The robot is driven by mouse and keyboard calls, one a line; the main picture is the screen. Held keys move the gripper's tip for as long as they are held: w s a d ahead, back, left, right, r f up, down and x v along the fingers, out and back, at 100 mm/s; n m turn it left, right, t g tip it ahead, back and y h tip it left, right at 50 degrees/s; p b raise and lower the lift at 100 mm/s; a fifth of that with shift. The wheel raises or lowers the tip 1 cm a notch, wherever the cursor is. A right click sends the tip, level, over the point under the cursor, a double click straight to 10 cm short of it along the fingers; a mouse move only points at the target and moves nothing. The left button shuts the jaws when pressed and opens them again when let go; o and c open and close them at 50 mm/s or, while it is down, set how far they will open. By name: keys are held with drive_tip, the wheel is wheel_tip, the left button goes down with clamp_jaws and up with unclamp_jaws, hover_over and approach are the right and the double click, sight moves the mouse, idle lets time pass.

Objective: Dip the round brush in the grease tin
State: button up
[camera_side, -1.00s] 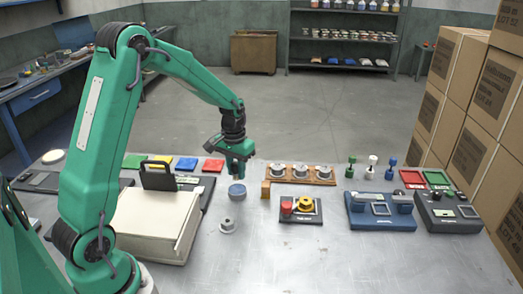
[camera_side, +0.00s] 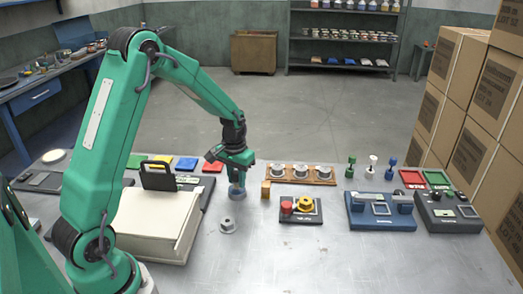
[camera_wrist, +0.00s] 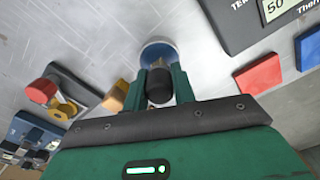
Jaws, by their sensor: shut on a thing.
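The grease tin (camera_side: 237,193) is a small round blue tin on the metal table, under my gripper. It also shows in the wrist view (camera_wrist: 158,49), just beyond my fingertips. My gripper (camera_side: 236,177) points down over the tin and is shut on the round brush. In the wrist view the brush shows as a dark rounded handle (camera_wrist: 159,88) between the two green fingers. The brush's lower end is down at the tin's opening. The bristles are hidden, so I cannot tell how deep they reach.
A wooden block (camera_side: 265,190) and a wooden rack (camera_side: 318,181) with three spools lie to the right. A dark box (camera_side: 300,217) carries red and yellow knobs. A cream box (camera_side: 160,225) stands left. The front table is clear.

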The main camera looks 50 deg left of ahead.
sight(236, 172)
drive_tip(key=shift+f, duration=0.6)
idle(2.1)
drive_tip(key=shift+r, duration=0.15)
drive_tip(key=shift+r, duration=3.45)
drive_tip(key=s+d+r+m, duration=0.2)
drive_tip(key=d+r+m, duration=0.1)
drive_tip(key=d+r, duration=0.6)
drive_tip(key=shift+d+r+m, duration=0.15)
drive_tip(key=shift+d+m, duration=0.15)
drive_tip(key=shift+d, duration=1.95)
